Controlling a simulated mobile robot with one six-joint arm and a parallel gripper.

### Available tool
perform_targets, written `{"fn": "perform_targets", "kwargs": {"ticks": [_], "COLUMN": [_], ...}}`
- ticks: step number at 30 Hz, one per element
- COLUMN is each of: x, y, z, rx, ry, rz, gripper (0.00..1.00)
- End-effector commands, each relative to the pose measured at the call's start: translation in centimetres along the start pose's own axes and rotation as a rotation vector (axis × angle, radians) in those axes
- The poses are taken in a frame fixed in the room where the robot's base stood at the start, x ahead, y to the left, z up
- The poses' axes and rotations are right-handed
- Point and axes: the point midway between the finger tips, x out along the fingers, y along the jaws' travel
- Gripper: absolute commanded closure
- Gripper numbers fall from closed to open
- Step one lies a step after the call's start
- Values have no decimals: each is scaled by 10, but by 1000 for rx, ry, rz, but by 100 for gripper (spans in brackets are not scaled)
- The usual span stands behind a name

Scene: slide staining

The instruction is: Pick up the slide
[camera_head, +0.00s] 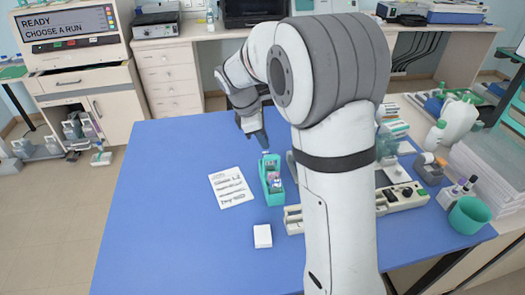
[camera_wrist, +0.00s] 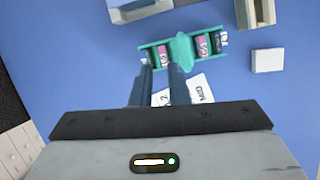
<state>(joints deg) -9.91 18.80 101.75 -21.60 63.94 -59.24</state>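A teal holder (camera_head: 265,190) stands on the blue table, and it also shows in the wrist view (camera_wrist: 182,50). It carries small pieces with pink and white labels (camera_wrist: 204,44), which look like slide ends; they are too small to tell apart. One pink-labelled piece (camera_wrist: 161,55) shows just past my fingertips. My gripper (camera_wrist: 162,70) is open, its two dark fingers apart with nothing seen between them. In the head view my gripper (camera_head: 262,142) points down above the far end of the holder. I cannot tell whether the fingers touch anything.
A written card (camera_head: 231,187) lies left of the holder. A small white block (camera_head: 262,236) is in front of it. My arm hides part of a grey rack (camera_head: 292,219) and the equipment on the right. A teal cup (camera_head: 469,215) stands far right. The table's left side is clear.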

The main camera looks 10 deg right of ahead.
Motion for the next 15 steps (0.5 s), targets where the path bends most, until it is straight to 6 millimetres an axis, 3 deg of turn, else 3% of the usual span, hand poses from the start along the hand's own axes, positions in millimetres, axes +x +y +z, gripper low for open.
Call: {"fn": "perform_targets", "kwargs": {"ticks": [6,15], "x": [11,41], "y": [26,27], "z": [-16,-17], "rx": [-167,-186], "ry": [-50,-56], "rz": [-8,-11], "gripper": [85,85]}}
